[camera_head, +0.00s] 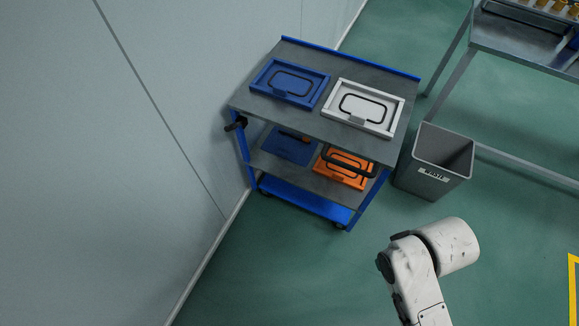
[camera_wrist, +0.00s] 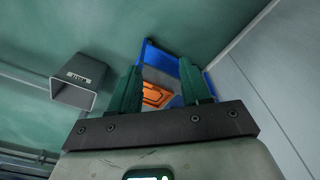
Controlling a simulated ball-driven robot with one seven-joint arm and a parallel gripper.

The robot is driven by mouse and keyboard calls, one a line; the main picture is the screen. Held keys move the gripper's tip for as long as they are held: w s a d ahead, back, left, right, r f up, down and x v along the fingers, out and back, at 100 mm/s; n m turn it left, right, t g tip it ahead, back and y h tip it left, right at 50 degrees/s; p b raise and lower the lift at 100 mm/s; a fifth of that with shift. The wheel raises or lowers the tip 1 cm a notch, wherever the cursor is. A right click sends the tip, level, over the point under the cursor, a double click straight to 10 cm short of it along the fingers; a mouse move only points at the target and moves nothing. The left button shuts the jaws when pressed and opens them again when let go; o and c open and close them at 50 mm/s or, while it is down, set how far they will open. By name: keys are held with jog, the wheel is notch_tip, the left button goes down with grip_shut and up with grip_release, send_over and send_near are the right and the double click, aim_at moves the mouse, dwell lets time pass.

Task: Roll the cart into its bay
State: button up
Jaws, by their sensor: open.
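The cart (camera_head: 372,80), with a blue frame and grey shelves, stands close to the wall in the head view. A blue case (camera_head: 290,80) and a white case (camera_head: 362,107) lie on its top. An orange case (camera_head: 341,176) and another blue case (camera_head: 289,147) are on the shelf below. The head view shows my arm but not the gripper.
A grey bin (camera_head: 432,165) stands just right of the cart. A metal table (camera_head: 520,40) is at the upper right. The pale wall (camera_head: 110,160) bounds the left. A yellow floor marking (camera_head: 573,285) shows at the right edge. The green floor in front of the cart is clear.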

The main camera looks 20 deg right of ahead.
jog(key=shift+c, duration=0.5)
jog(key=n+t+h+b, duration=1)
jog(key=h+b, duration=0.1)
send_near(343, 163)
jog(key=x, duration=0.6)
jog(key=f+p+x, duration=0.1)
jog(key=x, duration=0.3)
grip_shut()
